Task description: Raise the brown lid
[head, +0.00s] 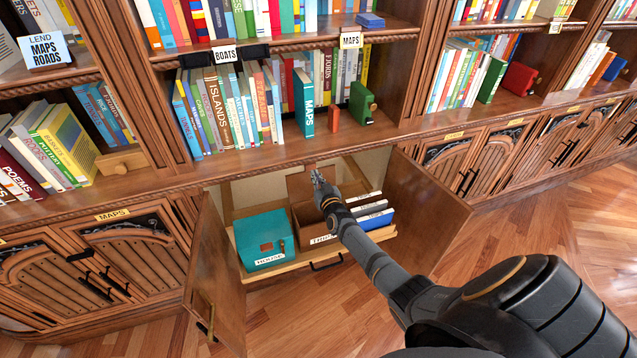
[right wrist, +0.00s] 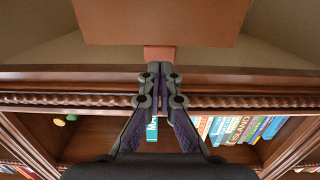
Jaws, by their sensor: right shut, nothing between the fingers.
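In the head view a brown box (head: 312,238) stands in the open lower cabinet, with a label on its front that my arm partly covers. Its brown lid (head: 298,188) stands raised at the back of the box, steeply tilted. In the right wrist view the lid (right wrist: 160,22) is a plain brown panel at the top, with a small tab (right wrist: 159,53) on its edge. My right gripper (head: 318,175) is shut and empty, its fingertips (right wrist: 158,68) right at the tab; I cannot tell whether they touch. My left gripper is out of view.
The box shares a pulled-out wooden tray (head: 290,277) with a teal box (head: 263,238) at left and blue-and-white binders (head: 375,219) at right. Open cabinet doors flank it, left (head: 215,285) and right (head: 425,205). A bookshelf ledge (head: 270,158) runs just above my gripper.

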